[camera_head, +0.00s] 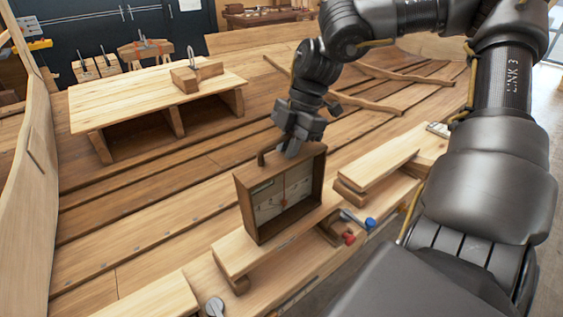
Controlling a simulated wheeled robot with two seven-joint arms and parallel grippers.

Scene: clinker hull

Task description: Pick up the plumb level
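An upright, shallow wooden case (248,208) with a dark rim and pale inner panels stands on a plank in the middle of the head view. It may be the plumb level, but I cannot tell for sure. A small dark handle-like piece (263,158) sits at its top left corner. My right gripper (289,149) points down at the case's top edge, touching it or just behind it. The fingertips are small and partly hidden, so I cannot see whether they grip. My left gripper is out of view.
A low wooden bench (130,97) with a block and metal clamp (197,74) stands at the back left. Raised planks (385,155) lie right of the case. Small red-ended (348,238) and blue-ended (370,223) tools lie close by. Hull planking at left is clear.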

